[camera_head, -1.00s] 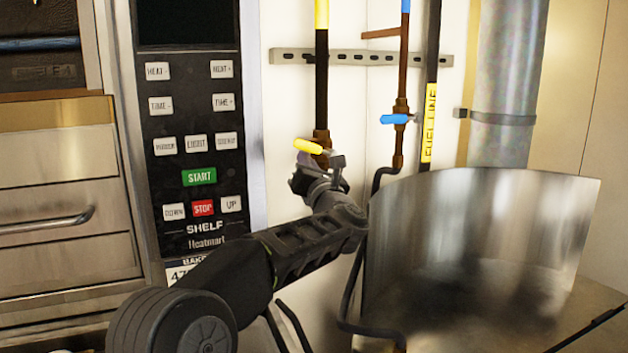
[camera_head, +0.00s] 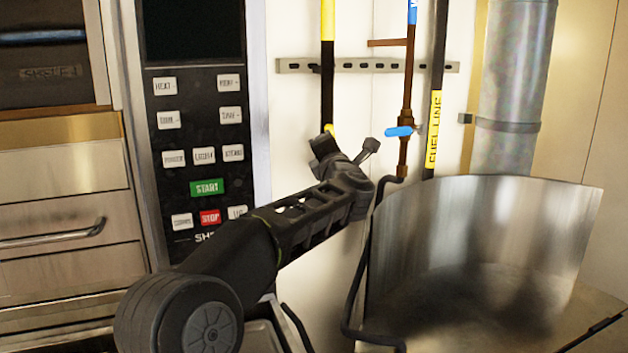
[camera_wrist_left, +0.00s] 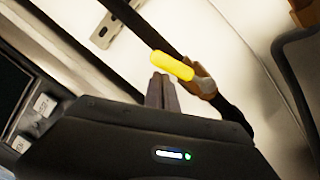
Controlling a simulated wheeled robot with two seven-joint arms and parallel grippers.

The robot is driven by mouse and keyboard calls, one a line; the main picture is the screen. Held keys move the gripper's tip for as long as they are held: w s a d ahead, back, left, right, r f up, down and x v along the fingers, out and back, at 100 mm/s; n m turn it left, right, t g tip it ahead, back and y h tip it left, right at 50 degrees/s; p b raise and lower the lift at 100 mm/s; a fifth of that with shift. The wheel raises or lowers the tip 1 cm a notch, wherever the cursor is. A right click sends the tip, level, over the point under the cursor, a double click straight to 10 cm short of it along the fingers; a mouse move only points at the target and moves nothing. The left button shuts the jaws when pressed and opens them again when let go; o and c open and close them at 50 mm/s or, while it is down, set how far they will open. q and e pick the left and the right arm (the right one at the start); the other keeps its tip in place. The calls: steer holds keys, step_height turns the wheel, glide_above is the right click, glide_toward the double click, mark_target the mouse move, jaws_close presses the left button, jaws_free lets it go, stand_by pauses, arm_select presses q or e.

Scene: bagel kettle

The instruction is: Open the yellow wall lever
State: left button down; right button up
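The yellow wall lever (camera_wrist_left: 171,66) sits on a valve on the dark pipe with a yellow top. In the head view only a small yellow piece of the lever (camera_head: 330,129) shows, in front of the pipe; my gripper hides the rest and the valve. The lever now appears to lie roughly along the pipe, pointing up. My left gripper (camera_head: 345,148) is at the valve. In the left wrist view its fingers (camera_wrist_left: 162,90) are together, with their tips just below the lever and nothing visible between them. Contact with the lever cannot be told. My right gripper is out of view.
A blue lever (camera_head: 398,131) on a copper pipe is close to the right. Further right are the black fuel line pipe (camera_head: 435,130) and a large metal kettle (camera_head: 480,240). The oven control panel (camera_head: 205,140) stands left of the pipes.

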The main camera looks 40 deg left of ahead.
arm_select(q)
steer(key=shift+w+d+r+p, duration=0.15)
steer(key=shift+w+d+r, duration=0.15)
steer(key=shift+w, duration=0.1)
steer(key=shift+w+d+r+p, duration=0.15)
steer(key=shift+w+r, duration=0.1)
steer(key=shift+w, duration=0.15)
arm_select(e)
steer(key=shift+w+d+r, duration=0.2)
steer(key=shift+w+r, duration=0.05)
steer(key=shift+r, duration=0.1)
arm_select(q)
steer(key=shift+w+d, duration=0.1)
